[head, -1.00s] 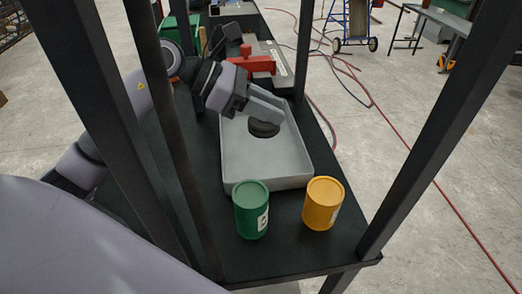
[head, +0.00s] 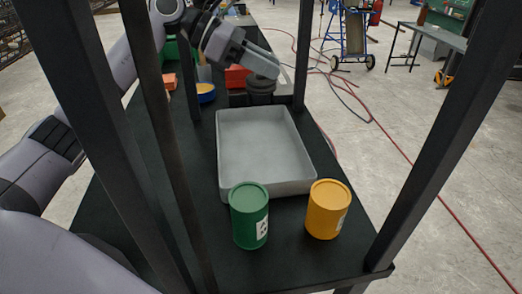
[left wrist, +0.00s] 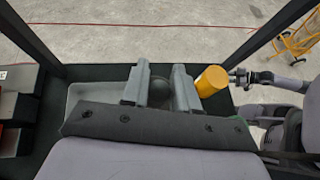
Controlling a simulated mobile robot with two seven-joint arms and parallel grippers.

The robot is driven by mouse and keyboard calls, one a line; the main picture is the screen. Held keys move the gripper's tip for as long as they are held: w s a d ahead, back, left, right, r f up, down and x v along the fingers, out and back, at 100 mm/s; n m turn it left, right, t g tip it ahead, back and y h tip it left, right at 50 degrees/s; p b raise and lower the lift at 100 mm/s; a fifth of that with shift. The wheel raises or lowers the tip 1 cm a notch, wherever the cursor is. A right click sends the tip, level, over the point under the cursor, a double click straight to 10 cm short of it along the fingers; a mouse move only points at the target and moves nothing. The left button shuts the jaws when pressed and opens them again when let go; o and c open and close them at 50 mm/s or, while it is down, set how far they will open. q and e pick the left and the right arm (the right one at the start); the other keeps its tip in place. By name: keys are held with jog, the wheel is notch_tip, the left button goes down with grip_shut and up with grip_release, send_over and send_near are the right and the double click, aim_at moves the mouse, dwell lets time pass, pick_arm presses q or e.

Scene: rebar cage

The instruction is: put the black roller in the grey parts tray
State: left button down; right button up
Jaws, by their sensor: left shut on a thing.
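The black roller (head: 262,89) is held in my left gripper (head: 265,70), which is shut on it just beyond the far rim of the tray in the head view. Whether the roller touches anything beneath is unclear. The grey parts tray (head: 265,150) stands on the dark shelf and is empty. In the left wrist view the dark roller (left wrist: 158,92) shows between the two grey fingers, with part of the tray (left wrist: 85,97) to their left. My right gripper (left wrist: 236,77) shows small at the right of the left wrist view; its fingers are too small to read.
A green can (head: 249,217) and a yellow can (head: 327,210) stand before the tray. Dark upright posts (head: 430,130) frame the shelf. Behind the tray are a red object (head: 237,77) and a blue-rimmed container (head: 206,93). The shelf left of the tray is clear.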

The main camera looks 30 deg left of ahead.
pick_arm(q)
notch_tip(320, 180, down, 18)
jog(key=shift+f, duration=0.35)
jog(key=shift+f, duration=0.15)
jog(key=c, duration=0.9)
grip_release()
jog(key=shift+o, duration=0.2)
